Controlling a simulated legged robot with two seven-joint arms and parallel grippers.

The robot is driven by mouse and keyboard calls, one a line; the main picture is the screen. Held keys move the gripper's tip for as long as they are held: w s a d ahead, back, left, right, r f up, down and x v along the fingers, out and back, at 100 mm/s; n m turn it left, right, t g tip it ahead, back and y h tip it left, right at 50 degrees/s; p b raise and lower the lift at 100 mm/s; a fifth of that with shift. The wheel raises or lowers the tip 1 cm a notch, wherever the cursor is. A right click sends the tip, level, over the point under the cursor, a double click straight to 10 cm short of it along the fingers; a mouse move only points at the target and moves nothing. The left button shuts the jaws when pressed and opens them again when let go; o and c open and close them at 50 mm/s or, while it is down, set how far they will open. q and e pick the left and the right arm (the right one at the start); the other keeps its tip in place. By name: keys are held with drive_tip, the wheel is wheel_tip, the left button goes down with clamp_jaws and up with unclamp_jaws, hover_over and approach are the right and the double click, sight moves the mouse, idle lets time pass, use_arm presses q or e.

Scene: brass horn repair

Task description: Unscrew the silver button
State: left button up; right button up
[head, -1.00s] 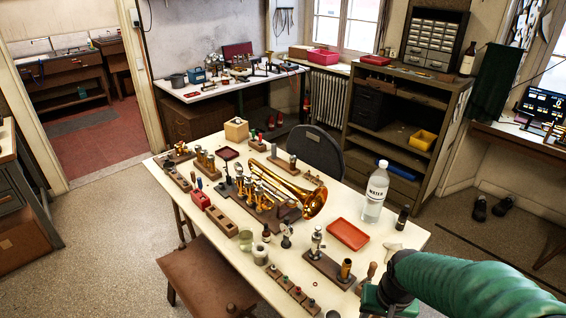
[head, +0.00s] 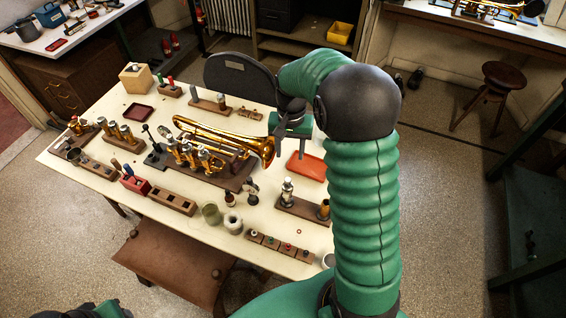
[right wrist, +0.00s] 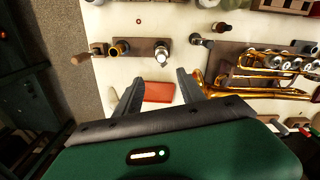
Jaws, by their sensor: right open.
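A silver upright piece with a rounded top (head: 287,190) stands on a wooden block beside a brass cylinder (head: 324,209). The right wrist view shows the silver piece (right wrist: 163,52) ahead of the fingers, apart from them. Which part is the silver button is too small to tell. A brass horn (head: 225,138) lies on the table with several valves in front of it. My right gripper (head: 290,150) is over the table beside the horn's bell, near the red tray. It is open and empty, and its two fingers (right wrist: 160,88) show spread apart. My left gripper is out of view.
The red tray (head: 308,166) lies under my right gripper. A small rack with several coloured pieces (head: 280,246) and two small jars (head: 232,222) stand near the front edge. A dark chair (head: 240,78) stands behind the table and a brown seat (head: 175,262) in front.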

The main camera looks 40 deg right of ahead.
hover_over(288, 179)
drive_tip(key=f, duration=0.7)
drive_tip(key=shift+w+d+f, duration=0.1)
drive_tip(key=shift+d, duration=0.2)
drive_tip(key=f, duration=0.2)
drive_tip(key=a+f+p, duration=0.1)
drive_tip(key=f, duration=0.1)
drive_tip(key=shift+f, duration=0.9)
drive_tip(key=shift+d+f, duration=0.25)
drive_tip(key=shift+d, duration=0.05)
drive_tip(key=shift+c, duration=1.4)
drive_tip(key=shift+a, duration=0.15)
clamp_jaws()
drive_tip(key=shift+c, duration=1.8)
unclamp_jaws()
clamp_jaws()
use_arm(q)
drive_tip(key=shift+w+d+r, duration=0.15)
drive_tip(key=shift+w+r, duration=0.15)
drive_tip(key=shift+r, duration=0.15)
